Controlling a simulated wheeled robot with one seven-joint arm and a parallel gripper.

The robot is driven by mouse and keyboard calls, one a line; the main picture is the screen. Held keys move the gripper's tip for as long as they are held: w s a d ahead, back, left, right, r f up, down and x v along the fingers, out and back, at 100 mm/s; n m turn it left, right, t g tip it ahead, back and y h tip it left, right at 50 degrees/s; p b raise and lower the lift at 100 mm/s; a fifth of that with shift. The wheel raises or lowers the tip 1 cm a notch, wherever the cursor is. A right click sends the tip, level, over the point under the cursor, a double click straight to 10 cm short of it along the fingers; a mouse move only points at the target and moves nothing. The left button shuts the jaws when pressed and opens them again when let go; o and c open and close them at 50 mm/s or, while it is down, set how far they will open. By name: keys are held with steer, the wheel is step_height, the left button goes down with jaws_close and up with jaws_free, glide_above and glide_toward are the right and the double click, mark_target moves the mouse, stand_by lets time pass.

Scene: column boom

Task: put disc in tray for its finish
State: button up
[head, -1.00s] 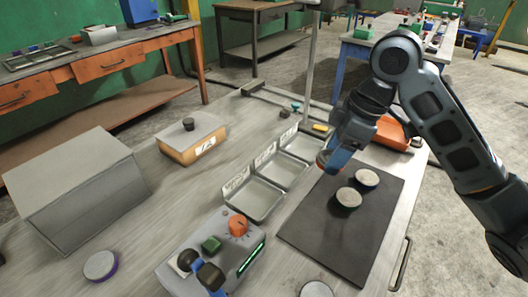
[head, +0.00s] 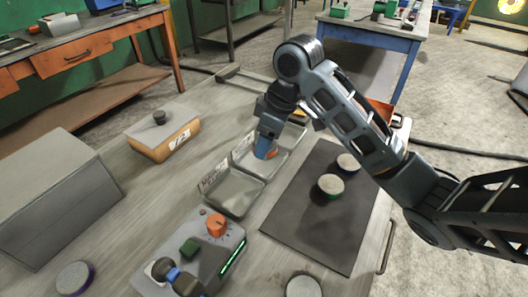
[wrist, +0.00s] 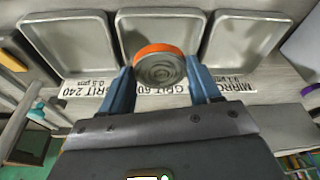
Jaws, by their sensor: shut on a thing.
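My gripper (head: 265,150) is shut on a disc with an orange rim and a grey ringed face (wrist: 160,67), which sits between the blue fingertips. The disc is over the middle tray (wrist: 132,24) of a row of three metal trays. I cannot tell whether it touches the tray floor. The nearest tray (head: 235,190) is empty.
A green-rimmed disc (head: 330,185) and another disc (head: 348,162) lie on the dark mat (head: 310,230). A purple-rimmed disc (head: 75,278) and another disc (head: 303,287) lie near the front. A control box (head: 205,255) with an orange knob stands before the trays.

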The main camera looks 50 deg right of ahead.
mark_target(264, 163)
steer(key=shift+w+a+f, duration=0.2)
steer(key=shift+w+f, duration=0.1)
steer(key=shift+f, duration=1.9)
steer(key=shift+f, duration=0.15)
steer(key=o, duration=1.1)
steer(key=shift+c, duration=0.2)
steer(key=p+v, duration=0.1)
steer(key=v, duration=1.1)
